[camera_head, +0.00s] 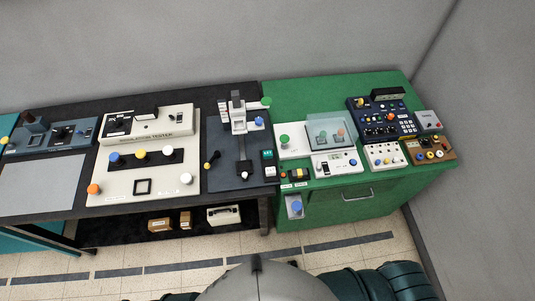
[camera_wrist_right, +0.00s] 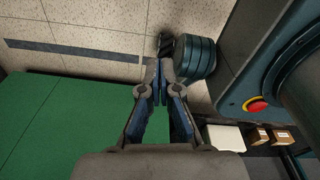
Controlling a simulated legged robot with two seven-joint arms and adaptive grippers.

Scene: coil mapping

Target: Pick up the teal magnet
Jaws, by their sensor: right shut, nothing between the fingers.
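I cannot pick out the teal magnet for certain in either view. A small dark piece with a teal face (camera_head: 268,157) stands at the right end of the black bench, but I cannot tell what it is. My right gripper (camera_wrist_right: 159,88) shows in the right wrist view, with its fingertips together and nothing between them. It is over the floor by the edge of the green cabinet (camera_wrist_right: 70,120). My left gripper is in neither view.
The black bench (camera_head: 75,205) carries testers with coloured knobs. The green cabinet's top (camera_head: 300,95) holds a clear-covered box (camera_head: 332,130), a blue panel (camera_head: 380,122) and smaller units; its back left is bare. Boxes (camera_head: 160,225) and a white case (camera_head: 224,215) sit under the bench.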

